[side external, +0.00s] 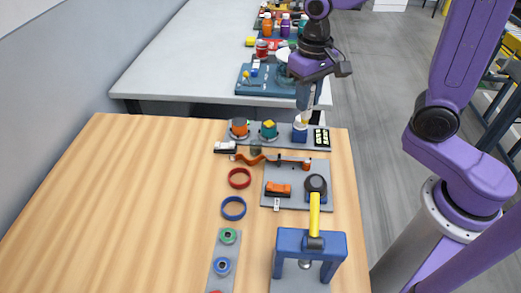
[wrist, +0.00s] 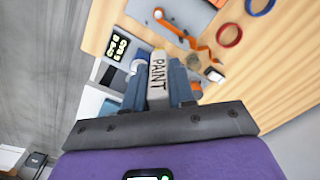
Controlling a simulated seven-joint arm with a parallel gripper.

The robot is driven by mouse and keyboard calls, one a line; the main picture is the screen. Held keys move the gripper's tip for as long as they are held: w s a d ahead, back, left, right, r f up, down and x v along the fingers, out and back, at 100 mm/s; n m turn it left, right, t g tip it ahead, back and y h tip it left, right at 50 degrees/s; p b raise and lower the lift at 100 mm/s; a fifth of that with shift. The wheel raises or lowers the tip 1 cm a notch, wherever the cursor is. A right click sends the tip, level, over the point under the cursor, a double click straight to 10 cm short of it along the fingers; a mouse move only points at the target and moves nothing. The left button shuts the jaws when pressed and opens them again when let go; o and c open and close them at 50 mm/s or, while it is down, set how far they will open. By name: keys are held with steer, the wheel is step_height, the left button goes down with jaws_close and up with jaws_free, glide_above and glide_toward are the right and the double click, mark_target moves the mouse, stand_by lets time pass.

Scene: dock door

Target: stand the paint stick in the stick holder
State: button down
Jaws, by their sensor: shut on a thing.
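The paint stick (wrist: 158,75) is white and marked "PAINT"; in the wrist view it lies between my two blue-grey fingers. My gripper (side external: 304,105) is shut on it and points down over the back right of the wooden table. In the side view only the stick's lower part shows below the fingers, roughly upright. A blue cup with a white top (side external: 299,132), which looks like the stick holder, stands directly below on a grey strip. It also shows in the wrist view (wrist: 138,66), partly hidden by a finger. I cannot tell whether the stick's end is touching or inside it.
On the strip stand an orange-topped knob (side external: 239,127), a teal knob (side external: 268,130) and a black-green display (side external: 321,137). An orange strap (side external: 262,158), red ring (side external: 239,178), blue ring (side external: 233,208) and blue press frame (side external: 309,240) are nearer. The table's left side is clear.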

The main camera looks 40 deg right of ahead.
steer(key=shift+n, duration=0.4)
steer(key=shift+w+a+f, duration=1.15)
steer(key=shift+w+f, duration=0.6)
steer(key=shift+f, duration=0.6)
steer(key=shift+w+a+f, duration=1.1)
steer(key=shift+w+f, duration=0.6)
steer(key=shift+f, duration=0.6)
steer(key=shift+w+a+f, duration=1.15)
steer(key=shift+w+f, duration=0.6)
steer(key=shift+f, duration=0.6)
steer(key=shift+f, duration=0.1)
steer(key=c, duration=0.9)
jaws_free()
steer(key=shift+c, duration=0.2)
step_height(320, 180, up, 12)
